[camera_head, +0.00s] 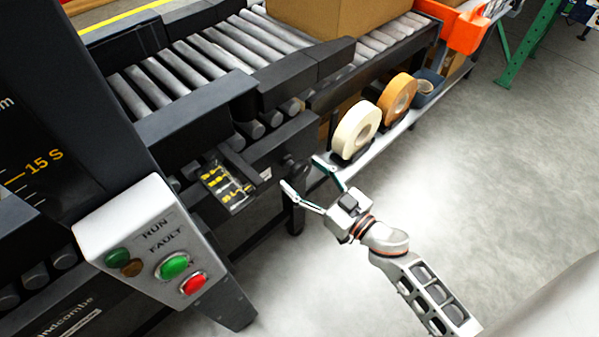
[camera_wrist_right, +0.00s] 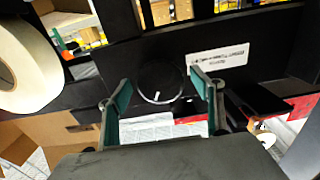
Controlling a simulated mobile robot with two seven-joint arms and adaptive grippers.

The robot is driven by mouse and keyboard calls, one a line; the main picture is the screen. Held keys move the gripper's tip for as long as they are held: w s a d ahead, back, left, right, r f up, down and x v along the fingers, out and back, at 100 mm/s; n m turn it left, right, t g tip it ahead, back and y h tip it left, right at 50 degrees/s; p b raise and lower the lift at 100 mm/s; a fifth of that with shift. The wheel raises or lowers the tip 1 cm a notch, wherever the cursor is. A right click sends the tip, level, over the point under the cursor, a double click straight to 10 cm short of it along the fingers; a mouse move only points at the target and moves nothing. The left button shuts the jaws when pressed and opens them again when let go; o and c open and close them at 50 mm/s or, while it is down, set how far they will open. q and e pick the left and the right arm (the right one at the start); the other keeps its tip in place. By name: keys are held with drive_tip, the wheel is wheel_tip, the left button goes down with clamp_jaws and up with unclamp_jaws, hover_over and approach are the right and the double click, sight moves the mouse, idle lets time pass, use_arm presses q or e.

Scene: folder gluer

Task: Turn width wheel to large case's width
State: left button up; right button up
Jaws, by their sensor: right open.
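The width wheel (camera_wrist_right: 160,80) is a round black knob with a white mark near its lower edge, on the dark machine front in the right wrist view. In the head view the wheel (camera_head: 292,166) shows small and dark, just ahead of my right gripper. My right gripper (camera_head: 302,174) is open and empty, one finger to each side of the wheel; whether they touch it I cannot tell. The gripper (camera_wrist_right: 161,86) also frames the wheel in the wrist view. A large cardboard case (camera_head: 340,14) sits on the conveyor rollers. My left gripper is not in view.
A panel with yellow markings (camera_head: 226,186) lies left of the wheel. A control box (camera_head: 160,250) with green and red buttons stands at lower left. Cream (camera_head: 357,130) and orange (camera_head: 397,97) tape rolls stand on a shelf right of the wheel. The floor at right is clear.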

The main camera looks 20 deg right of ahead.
drive_tip(key=shift+w+a, duration=0.3)
drive_tip(key=shift+w, duration=0.35)
drive_tip(key=c, duration=1.1)
